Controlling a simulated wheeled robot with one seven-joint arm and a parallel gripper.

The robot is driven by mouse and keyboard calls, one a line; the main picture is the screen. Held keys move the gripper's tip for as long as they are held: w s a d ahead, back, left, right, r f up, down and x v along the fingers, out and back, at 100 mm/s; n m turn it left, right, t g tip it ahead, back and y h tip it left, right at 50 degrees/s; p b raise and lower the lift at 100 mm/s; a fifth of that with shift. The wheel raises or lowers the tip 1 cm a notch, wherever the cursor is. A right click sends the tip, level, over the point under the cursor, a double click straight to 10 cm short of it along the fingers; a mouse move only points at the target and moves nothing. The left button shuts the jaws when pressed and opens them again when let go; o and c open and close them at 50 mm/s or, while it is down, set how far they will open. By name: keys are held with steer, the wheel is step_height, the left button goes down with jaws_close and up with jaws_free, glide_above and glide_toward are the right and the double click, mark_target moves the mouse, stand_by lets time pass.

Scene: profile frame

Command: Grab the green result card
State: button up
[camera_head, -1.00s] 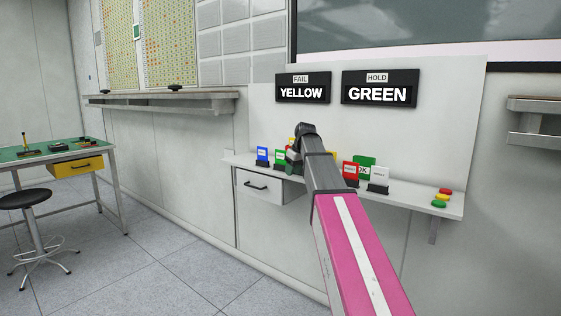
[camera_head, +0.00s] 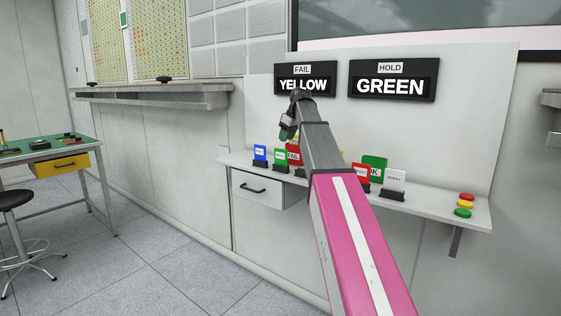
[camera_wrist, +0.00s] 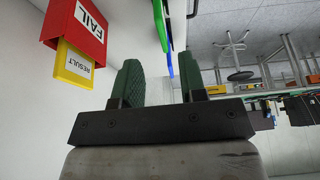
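The green result card (camera_head: 281,156) stands upright in a dark holder on the wall shelf, just right of a blue card (camera_head: 260,153); its lettering is too small to read. A green edge (camera_wrist: 160,22), apparently this card seen nearly edge-on, shows at the top of the wrist view. My gripper (camera_head: 288,128) is above the shelf, up and slightly right of the green card. In the wrist view its two dark green fingers (camera_wrist: 160,70) stand apart with nothing between them.
A red FAIL sign (camera_wrist: 82,22) and yellow RESULT card (camera_wrist: 75,66) are close by on the left in the wrist view. Right of my arm stand a red card (camera_head: 361,174), green OK sign (camera_head: 375,165), white card (camera_head: 394,181) and coloured buttons (camera_head: 465,204). Displays read YELLOW and GREEN.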

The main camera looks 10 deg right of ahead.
mark_target(280, 155)
steer(key=x, duration=0.7)
steer(key=shift+a, duration=0.2)
jaws_close()
